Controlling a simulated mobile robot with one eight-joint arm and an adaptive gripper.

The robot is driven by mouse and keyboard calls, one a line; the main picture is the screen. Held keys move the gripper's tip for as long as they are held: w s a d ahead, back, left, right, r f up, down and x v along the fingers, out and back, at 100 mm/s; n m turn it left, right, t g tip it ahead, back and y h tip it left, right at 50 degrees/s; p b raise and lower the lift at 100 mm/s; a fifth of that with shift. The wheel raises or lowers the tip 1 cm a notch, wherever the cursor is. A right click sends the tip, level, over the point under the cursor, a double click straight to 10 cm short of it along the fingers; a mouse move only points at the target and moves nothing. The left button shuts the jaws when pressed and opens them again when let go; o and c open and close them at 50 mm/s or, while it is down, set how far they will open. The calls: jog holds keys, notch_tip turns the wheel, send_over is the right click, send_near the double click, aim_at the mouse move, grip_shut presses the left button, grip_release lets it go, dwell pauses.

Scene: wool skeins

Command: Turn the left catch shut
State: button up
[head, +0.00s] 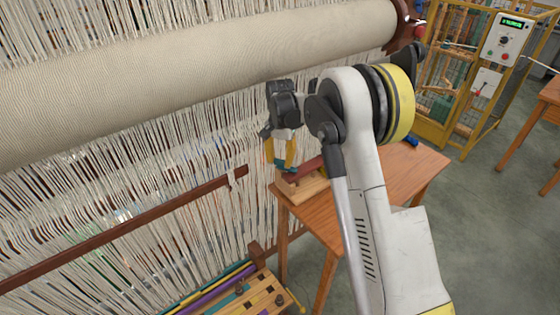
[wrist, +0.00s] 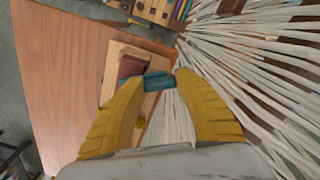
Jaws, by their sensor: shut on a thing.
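My gripper (head: 280,158) is over the near-left corner of the wooden table, at a small wooden fixture (head: 312,187) with a dark red block on it (head: 308,170). In the wrist view the yellow fingers (wrist: 160,82) close on a small teal piece (wrist: 157,81), which looks like the left catch. It sits at the edge of the dark red block (wrist: 131,66) on the pale wooden base (wrist: 112,62).
The loom's white warp threads (head: 100,210) hang close beside the fixture, under a large cloth roll (head: 200,65). The wooden table (head: 400,178) is mostly clear, with a small blue thing (head: 411,140) at its far edge. A yellow-framed cage (head: 455,95) stands behind.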

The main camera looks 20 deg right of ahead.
aim_at(280, 160)
dwell(0.3)
jog(key=o, duration=1.2)
notch_tip(280, 160, up, 12)
